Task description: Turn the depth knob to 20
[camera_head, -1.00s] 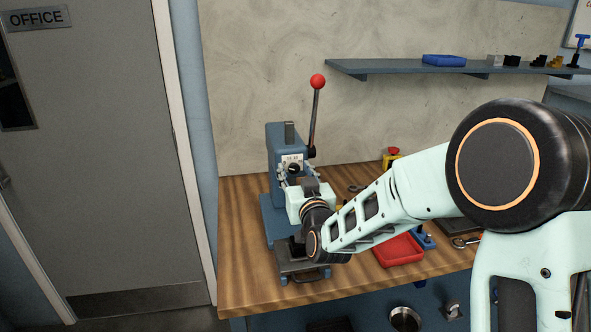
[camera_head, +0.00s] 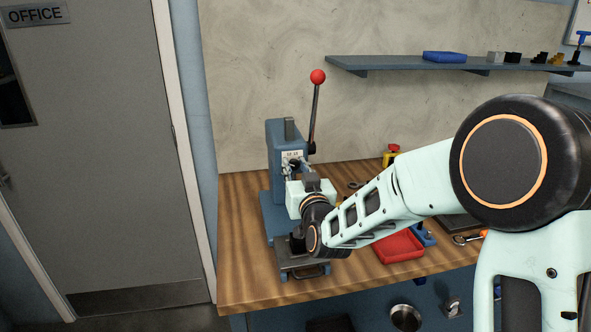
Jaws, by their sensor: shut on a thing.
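The blue press (camera_head: 276,146) stands on the wooden bench, with a lever topped by a red ball (camera_head: 318,76) rising from its right side. A small white label plate (camera_head: 291,155) is on its front face; its numbers are too small to read. The depth knob is on the front below the plate and is largely hidden by my gripper. My gripper (camera_head: 296,168) reaches the press front from the right and is shut on the knob. My wrist covers the lower front of the press.
A red tray (camera_head: 399,247) sits on the bench (camera_head: 245,270) right of my wrist. A yellow box with a red button (camera_head: 391,155) stands behind my forearm. The bench's left front is clear.

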